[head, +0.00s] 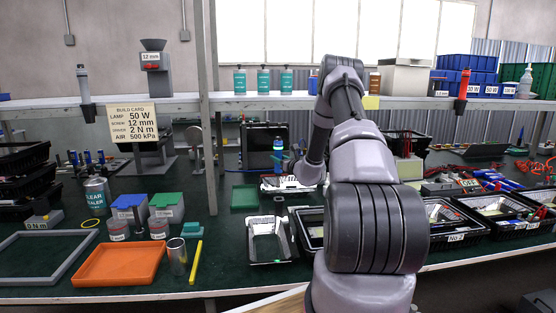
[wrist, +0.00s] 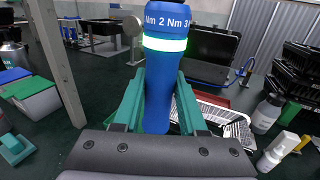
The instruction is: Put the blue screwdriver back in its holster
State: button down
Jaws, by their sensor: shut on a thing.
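The blue screwdriver (wrist: 158,95) stands upright between the two teal fingers of my gripper (wrist: 158,80). Its body carries "Nm 2 Nm 3" markings and a pale glowing ring. It also shows in the head view (head: 278,145), above the workbench, just left of my arm. My gripper is shut on the screwdriver; in the head view my arm partly hides it.
A red tool (head: 464,82) and a grey tool (head: 83,80) sit in dark holders at the shelf edge. A metal housing (head: 268,240), orange tray (head: 120,264) and black trays (head: 447,215) stand on the bench. A shelf post (head: 206,110) rises left of my gripper.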

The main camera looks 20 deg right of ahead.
jog(key=shift+d, duration=0.1)
jog(key=shift+s+f, duration=0.1)
jog(key=shift+f, duration=0.2)
send_over(279, 186)
jog(key=shift+w+d+f, duration=0.1)
jog(key=shift+w+f, duration=0.05)
jog(key=shift+f, duration=1.15)
jog(key=shift+w+d+f, duration=0.1)
jog(key=shift+w+f, duration=0.05)
jog(key=shift+f, duration=3.05)
jog(key=shift+a+f, duration=0.1)
jog(key=shift+f, duration=1.65)
jog(key=shift+c, duration=1.9)
grip_release()
jog(key=shift+s+f, duration=0.1)
jog(key=shift+s, duration=0.05)
